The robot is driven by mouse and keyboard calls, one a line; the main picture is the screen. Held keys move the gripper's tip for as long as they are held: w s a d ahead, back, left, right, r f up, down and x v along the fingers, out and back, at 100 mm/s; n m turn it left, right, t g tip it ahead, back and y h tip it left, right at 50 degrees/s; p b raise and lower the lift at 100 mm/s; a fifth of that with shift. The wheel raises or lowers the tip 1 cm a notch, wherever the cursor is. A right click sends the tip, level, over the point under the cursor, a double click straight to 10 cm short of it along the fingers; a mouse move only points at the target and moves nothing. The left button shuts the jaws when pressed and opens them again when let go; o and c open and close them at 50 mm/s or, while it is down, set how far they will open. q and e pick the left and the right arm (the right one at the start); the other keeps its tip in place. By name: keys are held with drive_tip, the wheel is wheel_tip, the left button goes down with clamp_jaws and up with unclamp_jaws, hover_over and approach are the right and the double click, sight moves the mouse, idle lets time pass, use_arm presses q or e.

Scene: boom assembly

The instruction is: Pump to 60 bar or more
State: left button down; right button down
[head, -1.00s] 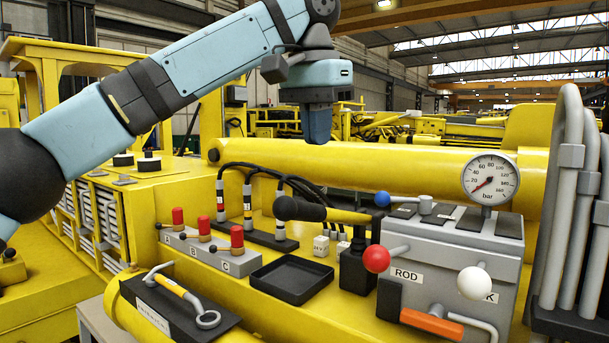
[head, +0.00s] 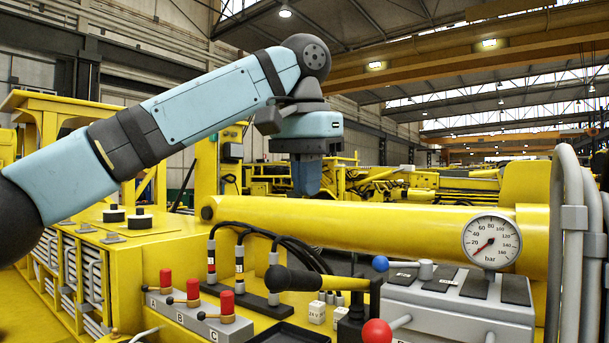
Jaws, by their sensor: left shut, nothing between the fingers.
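The pressure gauge (head: 492,241), a round white dial marked in bar, stands on the grey valve block (head: 455,308) at the right. Its needle points to the lower left, near the low end of the scale. The pump lever (head: 292,280) has a thick black grip and a yellow shaft. It lies nearly level, grip to the left, over its dark base (head: 352,326). My right gripper is not in view.
Red-topped switches (head: 196,293) and black hoses (head: 268,235) stand left of the lever. A blue knob (head: 380,263) and a red knob (head: 377,331) are on the right. The yellow cylinder (head: 400,222) runs across behind. Grey pipes (head: 574,220) rise at the far right.

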sight(299, 270)
use_arm(q)
drive_tip(key=f, duration=0.6)
drive_tip(key=a+f+p, duration=0.1)
drive_tip(key=f, duration=0.1)
drive_tip(key=shift+w+f, duration=0.3)
drive_tip(key=shift+f, duration=0.1)
drive_tip(key=shift+a+f, duration=0.2)
drive_tip(key=shift+f, duration=0.2)
drive_tip(key=shift+d, duration=0.1)
